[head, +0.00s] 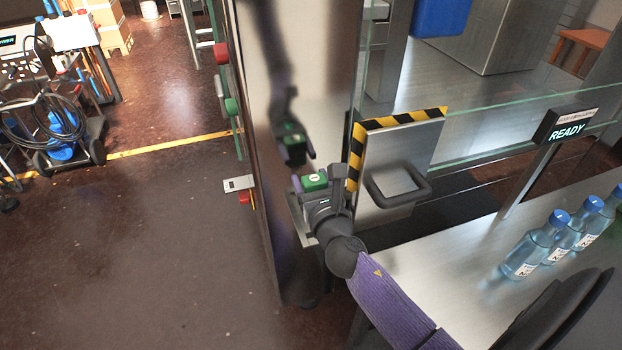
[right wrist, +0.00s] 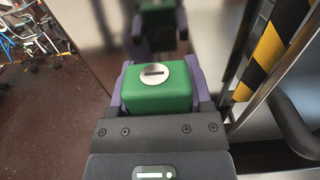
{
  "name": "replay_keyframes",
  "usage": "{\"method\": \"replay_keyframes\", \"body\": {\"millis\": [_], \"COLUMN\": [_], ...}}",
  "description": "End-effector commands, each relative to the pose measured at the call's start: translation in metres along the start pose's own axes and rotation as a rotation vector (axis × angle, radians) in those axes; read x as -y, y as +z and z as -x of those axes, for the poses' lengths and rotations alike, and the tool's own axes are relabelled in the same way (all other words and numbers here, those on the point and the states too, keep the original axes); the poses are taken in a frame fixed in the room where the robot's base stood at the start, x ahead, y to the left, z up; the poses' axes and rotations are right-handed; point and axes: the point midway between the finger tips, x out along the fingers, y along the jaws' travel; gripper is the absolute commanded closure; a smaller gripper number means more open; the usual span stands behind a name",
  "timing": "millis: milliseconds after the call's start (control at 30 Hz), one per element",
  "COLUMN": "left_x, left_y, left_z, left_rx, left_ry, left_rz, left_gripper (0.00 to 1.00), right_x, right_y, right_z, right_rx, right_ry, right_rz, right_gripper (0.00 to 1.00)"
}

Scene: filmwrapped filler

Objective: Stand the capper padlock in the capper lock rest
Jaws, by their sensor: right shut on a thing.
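The green padlock (head: 314,181) is held in my right gripper (head: 316,186), in front of a brushed steel panel. In the right wrist view the padlock (right wrist: 158,88) sits between the two purple fingers, with a round silver keyhole disc facing the camera. My right gripper is shut on it. The padlock's shackle is not visible. A small pale metal piece (head: 298,226) shows partly beside and below the gripper; I cannot tell whether it is the lock rest. My left gripper is not in view.
The steel panel (head: 295,60) mirrors the padlock and gripper. A guard door (head: 400,150) with a black handle (head: 398,190) and striped edge stands close right of the gripper. Several blue-capped bottles (head: 535,245) and a READY sign (head: 566,130) are at the right.

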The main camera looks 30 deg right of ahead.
Motion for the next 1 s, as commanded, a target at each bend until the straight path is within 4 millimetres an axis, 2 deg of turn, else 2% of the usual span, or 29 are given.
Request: {"method": "replay_keyframes", "body": {"millis": [300,1000], "left_x": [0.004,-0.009], "left_y": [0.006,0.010], "left_z": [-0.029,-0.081], "left_rx": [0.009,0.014], "left_ry": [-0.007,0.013], "left_rz": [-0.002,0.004], "left_gripper": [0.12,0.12], "right_x": [0.000,0.000], "right_y": [-0.031,-0.087], "right_z": [0.000,0.000], "right_rx": [-0.001,-0.001], "right_ry": [0.000,0.000], "right_rz": [0.001,0.001], "right_gripper": [1.00,1.00]}}
